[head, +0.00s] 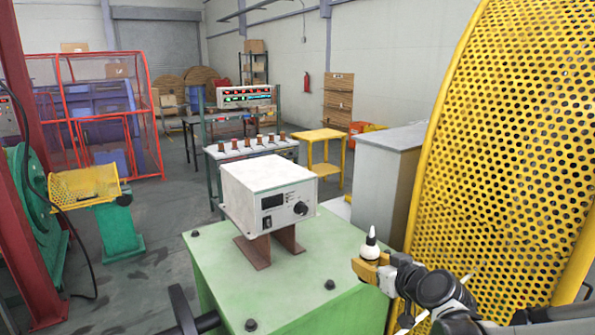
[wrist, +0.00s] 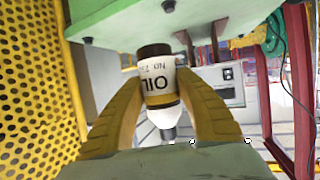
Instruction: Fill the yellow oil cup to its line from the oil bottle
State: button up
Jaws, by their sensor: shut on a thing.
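My gripper (head: 372,268) is shut on the oil bottle, beside the right end of the green machine housing. In the wrist view, my yellow fingers (wrist: 162,90) press on both sides of the bottle (wrist: 158,86). I cannot make out the yellow oil cup in either view.
A tall yellow perforated guard (head: 510,150) stands close at the right of my arm. The green housing (head: 270,285) carries a white control box (head: 268,190), bolts and a dark handle at front. A grey cabinet (head: 385,175) stands behind.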

jog(key=s+d+f+b, duration=0.1)
jog(key=s+f+b, duration=0.5)
jog(key=f, duration=0.4)
jog(key=shift+d+f+b, duration=0.3)
jog(key=shift+d+f, duration=0.05)
jog(key=shift+f, duration=0.05)
